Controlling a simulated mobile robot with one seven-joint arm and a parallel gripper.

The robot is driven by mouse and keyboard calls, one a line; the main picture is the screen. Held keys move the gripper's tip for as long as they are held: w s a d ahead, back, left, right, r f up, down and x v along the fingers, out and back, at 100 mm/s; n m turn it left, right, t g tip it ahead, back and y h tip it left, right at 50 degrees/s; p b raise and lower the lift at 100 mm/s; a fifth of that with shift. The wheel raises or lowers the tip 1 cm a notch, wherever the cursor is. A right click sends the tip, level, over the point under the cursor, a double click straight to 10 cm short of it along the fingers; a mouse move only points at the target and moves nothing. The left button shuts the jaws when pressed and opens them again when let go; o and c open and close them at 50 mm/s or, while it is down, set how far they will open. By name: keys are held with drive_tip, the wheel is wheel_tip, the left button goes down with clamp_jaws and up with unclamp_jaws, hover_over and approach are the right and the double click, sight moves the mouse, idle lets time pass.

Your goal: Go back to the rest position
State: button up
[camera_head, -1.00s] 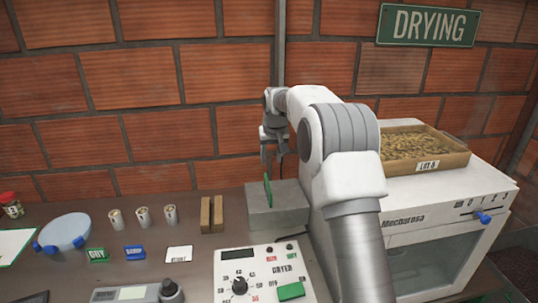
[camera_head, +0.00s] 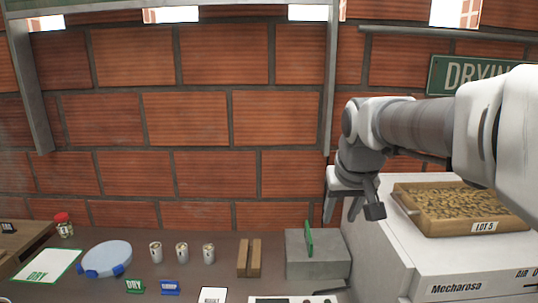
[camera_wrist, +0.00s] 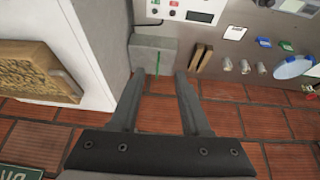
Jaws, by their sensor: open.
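My gripper (camera_head: 354,207) is open and empty, in the air in front of the brick wall, beside the white dryer machine (camera_head: 470,284). In the wrist view my gripper (camera_wrist: 160,76) shows its two fingers apart with nothing between them. The grey block also shows beyond the fingertips in the wrist view (camera_wrist: 146,48). My arm spans the right side of the head view.
A tray of beans (camera_head: 407,202) labelled LOT 5 sits on the dryer. The counter (camera_head: 130,232) holds a wooden holder (camera_head: 242,258), several small cups (camera_head: 182,253), a blue-clipped round dish (camera_head: 106,257) and a red-lidded jar (camera_head: 64,226). The air before the wall is clear.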

drive_tip(key=s+f, duration=0.3)
drive_tip(key=s, duration=0.7)
drive_tip(key=s+f, duration=0.2)
drive_tip(key=s, duration=0.8)
drive_tip(key=shift+f, duration=0.4)
drive_tip(key=shift+d, duration=0.1)
